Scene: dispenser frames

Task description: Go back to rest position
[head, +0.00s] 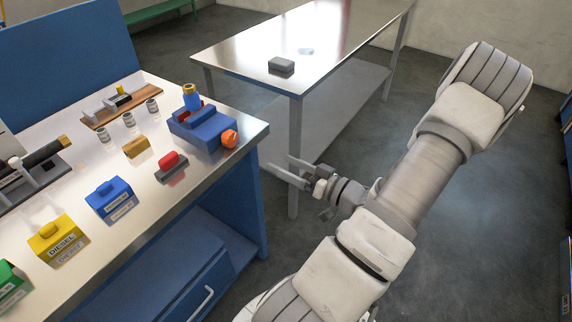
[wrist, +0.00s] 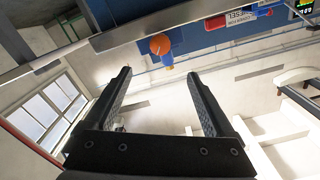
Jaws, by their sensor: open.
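My gripper (head: 287,172) is in the air at the middle of the head view, off the right edge of the workbench and in front of the steel table. Its two fingers stand apart with nothing between them. In the wrist view my gripper (wrist: 160,82) also shows open and empty, with both dark fingers spread. My arm reaches in from the lower middle of the head view, with its elbow raised at the right.
The workbench (head: 240,128) at left bears a blue device (head: 205,130) with an orange knob (head: 229,139), and blue (head: 110,197) and yellow (head: 55,238) boxes. A steel table (head: 330,40) with a grey block (head: 281,65) stands behind.

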